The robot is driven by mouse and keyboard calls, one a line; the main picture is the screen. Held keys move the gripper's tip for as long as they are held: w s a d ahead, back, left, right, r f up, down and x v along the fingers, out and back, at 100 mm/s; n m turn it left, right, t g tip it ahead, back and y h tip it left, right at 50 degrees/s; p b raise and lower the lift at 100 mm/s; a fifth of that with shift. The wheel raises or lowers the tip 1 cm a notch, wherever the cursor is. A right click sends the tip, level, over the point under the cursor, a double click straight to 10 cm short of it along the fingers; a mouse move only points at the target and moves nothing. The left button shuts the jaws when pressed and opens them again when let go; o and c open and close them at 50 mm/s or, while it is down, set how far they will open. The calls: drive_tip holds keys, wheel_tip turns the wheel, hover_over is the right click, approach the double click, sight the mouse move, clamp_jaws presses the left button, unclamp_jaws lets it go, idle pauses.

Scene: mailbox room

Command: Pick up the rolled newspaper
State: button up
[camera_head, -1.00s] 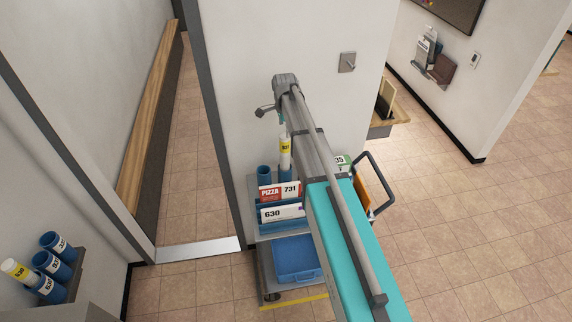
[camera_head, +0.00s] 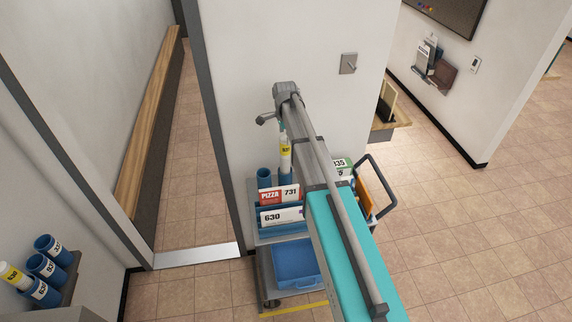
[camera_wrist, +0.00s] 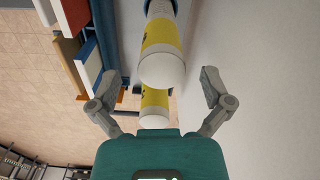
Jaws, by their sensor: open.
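A rolled newspaper (camera_head: 285,152), white with a yellow band, stands upright in a blue tube (camera_head: 286,177) on the cart. In the wrist view, a white roll with a yellow band (camera_wrist: 162,38) points its round end at me. My gripper (camera_wrist: 158,78) is open, with one finger on each side of the rolls and clear gaps to both.
A wall (camera_head: 290,50) stands close behind. Another rolled newspaper (camera_head: 14,275) sits in a tube rack at lower left.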

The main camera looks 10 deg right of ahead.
sight(285, 145)
drive_tip(key=shift+w+f+b, duration=0.1)
drive_tip(key=shift+f+b, duration=2.15)
drive_tip(key=shift+f, duration=0.15)
drive_tip(key=c, duration=1.3)
drive_tip(key=shift+r, duration=0.2)
drive_tip(key=shift+c, duration=0.2)
wheel_tip(285, 145, up, 18)
drive_tip(key=p, duration=1.8)
drive_tip(key=shift+f, duration=0.2)
